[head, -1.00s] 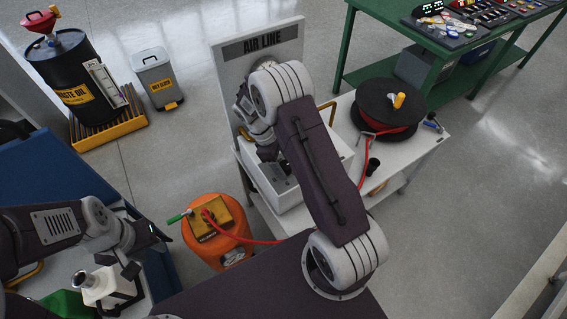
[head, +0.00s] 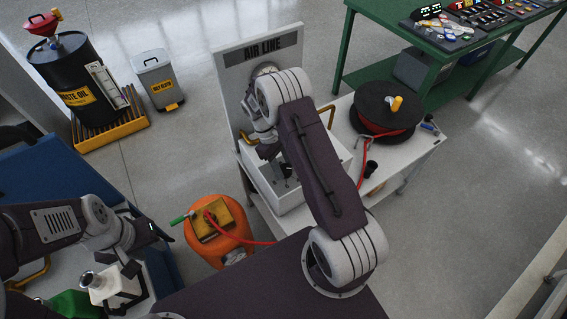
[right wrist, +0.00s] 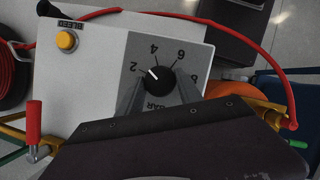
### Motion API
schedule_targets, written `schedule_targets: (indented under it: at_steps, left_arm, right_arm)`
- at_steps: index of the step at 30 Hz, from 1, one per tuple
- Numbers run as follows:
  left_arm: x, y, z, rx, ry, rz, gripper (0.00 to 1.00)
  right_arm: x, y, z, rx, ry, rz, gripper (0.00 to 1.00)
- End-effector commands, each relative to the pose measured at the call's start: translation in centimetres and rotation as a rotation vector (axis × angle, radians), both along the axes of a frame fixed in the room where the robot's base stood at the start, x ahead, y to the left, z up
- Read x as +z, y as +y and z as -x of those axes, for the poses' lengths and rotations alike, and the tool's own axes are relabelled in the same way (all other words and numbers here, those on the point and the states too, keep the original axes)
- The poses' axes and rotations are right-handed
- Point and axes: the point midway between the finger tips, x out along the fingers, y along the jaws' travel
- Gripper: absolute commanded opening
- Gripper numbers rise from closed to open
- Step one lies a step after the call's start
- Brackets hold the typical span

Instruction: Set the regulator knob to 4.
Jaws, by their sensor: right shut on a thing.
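The regulator knob (right wrist: 160,80) is black with a white pointer line, on a grey dial plate (right wrist: 133,49) marked 2, 4, 6 and 8. The pointer lies between 2 and 4, nearer 2. In the right wrist view my right gripper (right wrist: 160,88) has its grey fingers on either side of the knob, shut on it. In the head view my right arm reaches down to the air line cart (head: 228,85) and hides the knob.
A yellow button (right wrist: 66,41) sits on the panel beside the dial. A red hose reel (head: 383,108) stands on the cart. An orange tank (head: 222,246) with a red hose is in front. A green workbench (head: 350,65) stands behind right.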

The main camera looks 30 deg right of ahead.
Motion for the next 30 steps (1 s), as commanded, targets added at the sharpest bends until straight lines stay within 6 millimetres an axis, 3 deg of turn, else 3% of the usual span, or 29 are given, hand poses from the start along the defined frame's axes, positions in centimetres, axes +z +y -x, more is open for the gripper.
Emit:
schedule_targets:
  at_steps: [15,30]
  left_arm:
    - [1.9,0.0,0.0,0.000,0.000,0.000,0.36]
    - [2.1,0.0,0.0,0.000,0.000,0.000,0.36]
  right_arm:
    - [0.1,-0.3,-0.1,-0.387,-0.001,0.001,0.02]
    - [0.1,-0.3,-0.2,-0.507,-0.004,0.001,0.02]
